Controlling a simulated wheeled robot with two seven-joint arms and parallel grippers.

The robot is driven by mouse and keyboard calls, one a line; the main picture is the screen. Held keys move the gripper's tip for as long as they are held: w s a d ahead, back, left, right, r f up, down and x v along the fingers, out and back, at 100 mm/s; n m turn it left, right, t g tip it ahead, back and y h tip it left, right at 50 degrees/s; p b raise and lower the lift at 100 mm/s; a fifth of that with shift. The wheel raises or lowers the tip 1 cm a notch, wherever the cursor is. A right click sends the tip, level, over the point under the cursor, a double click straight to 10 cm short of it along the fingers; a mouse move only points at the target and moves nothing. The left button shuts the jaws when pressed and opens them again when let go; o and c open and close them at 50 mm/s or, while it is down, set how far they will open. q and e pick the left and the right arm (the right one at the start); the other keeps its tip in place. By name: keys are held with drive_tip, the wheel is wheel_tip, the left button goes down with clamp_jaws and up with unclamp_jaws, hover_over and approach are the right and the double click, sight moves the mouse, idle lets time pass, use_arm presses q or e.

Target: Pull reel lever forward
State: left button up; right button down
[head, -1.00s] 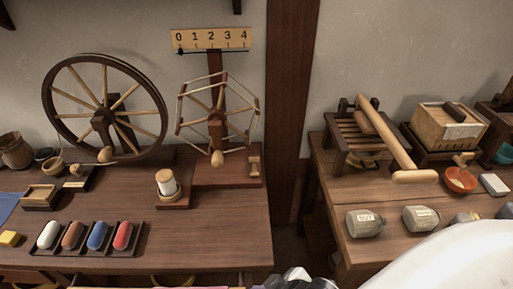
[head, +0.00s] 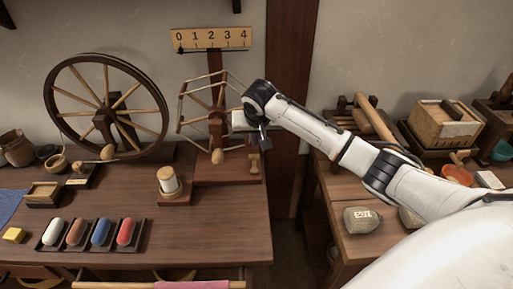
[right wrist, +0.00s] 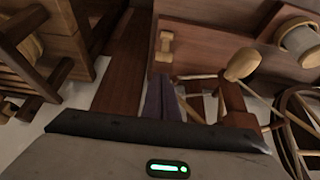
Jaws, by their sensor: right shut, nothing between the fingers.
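The reel (head: 217,125), a spoked wooden frame with a knob at its hub, stands on a dark wood base (head: 212,172) at the back of the left table. The reel lever (head: 254,162) is a small pale wooden handle at the base's right end. It also shows in the right wrist view (right wrist: 166,46). My right gripper (head: 265,148) is shut and empty, just above and beside the lever. In the right wrist view its fingers (right wrist: 163,98) point toward the lever, with a visible gap in the picture. My left gripper is out of view.
A spoked wheel (head: 105,108) stands left of the reel. A thread spool (head: 168,180) is in front of it. Several coloured shuttles, one red (head: 126,231), lie in trays. A number board (head: 211,38) is above the reel. The front middle tabletop is clear.

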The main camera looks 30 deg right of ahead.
sight(254, 163)
drive_tip(key=shift+w+d+r, duration=0.15)
drive_tip(key=shift+d+r, duration=0.1)
